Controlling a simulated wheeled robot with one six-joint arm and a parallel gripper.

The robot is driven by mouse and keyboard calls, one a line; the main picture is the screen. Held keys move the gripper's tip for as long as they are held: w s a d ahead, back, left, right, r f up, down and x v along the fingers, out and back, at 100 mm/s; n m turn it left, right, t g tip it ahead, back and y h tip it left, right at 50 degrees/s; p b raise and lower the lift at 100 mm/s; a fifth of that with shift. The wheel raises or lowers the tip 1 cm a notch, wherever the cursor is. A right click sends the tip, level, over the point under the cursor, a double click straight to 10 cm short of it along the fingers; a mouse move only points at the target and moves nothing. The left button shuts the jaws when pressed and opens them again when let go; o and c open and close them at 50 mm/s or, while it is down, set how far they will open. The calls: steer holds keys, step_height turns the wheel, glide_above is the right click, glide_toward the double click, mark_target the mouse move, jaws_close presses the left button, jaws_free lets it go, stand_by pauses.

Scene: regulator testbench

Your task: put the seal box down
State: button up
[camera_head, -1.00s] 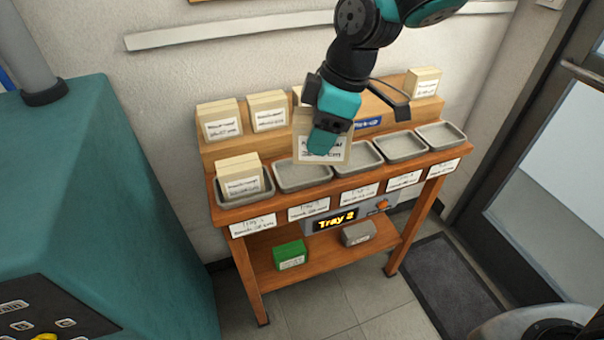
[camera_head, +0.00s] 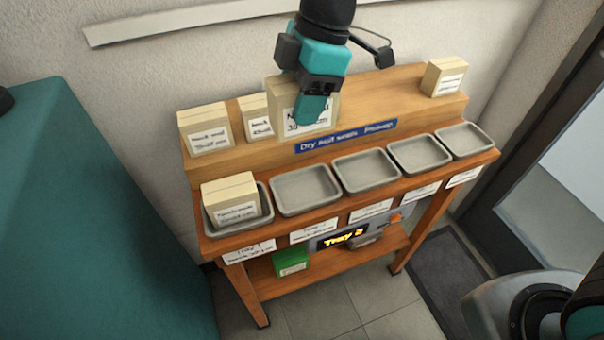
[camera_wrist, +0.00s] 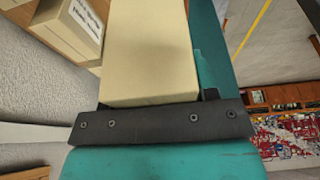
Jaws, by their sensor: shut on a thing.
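My gripper (camera_head: 312,100) is shut on a tan seal box (camera_head: 284,92) with a white label. It holds the box in front of and above the raised back shelf of the wooden bench, behind the second tray from the left. In the wrist view the held seal box (camera_wrist: 150,50) fills the middle, against the dark gripper bar. The leftmost tray (camera_head: 208,226) has a tan box (camera_head: 230,200) standing in it. The second tray (camera_head: 305,190) is empty. The bench display (camera_head: 343,239) reads "Tray 2".
The trays to the right, such as the third tray (camera_head: 366,172), are empty. Tan boxes stand on the back shelf at left (camera_head: 205,128) and right (camera_head: 444,76). A green box (camera_head: 291,262) sits on the lower shelf. A teal cabinet (camera_head: 90,210) stands at left.

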mark_target(324, 124)
steer(key=f, duration=0.8)
steer(key=f+p, duration=0.1)
steer(key=f, duration=0.8)
steer(key=shift+d+f, duration=0.2)
steer(key=shift+f, duration=0.1)
steer(key=shift+f, duration=0.15)
steer(key=o, duration=1)
steer(key=shift+c, duration=0.2)
steer(key=b+v, duration=0.1)
steer(key=v, duration=1.1)
steer(key=shift+d+r, duration=0.1)
steer(key=shift+r, duration=0.1)
steer(key=s+d+r+m, duration=0.4)
steer(key=s+m, duration=0.3)
steer(key=s, duration=0.1)
steer(key=s+d+r+m+t+y, duration=0.1)
steer(key=s+d+r+m, duration=0.3)
steer(key=s+m, duration=0.3)
steer(key=shift+s+r, duration=0.4)
steer(key=shift+s, duration=0.75)
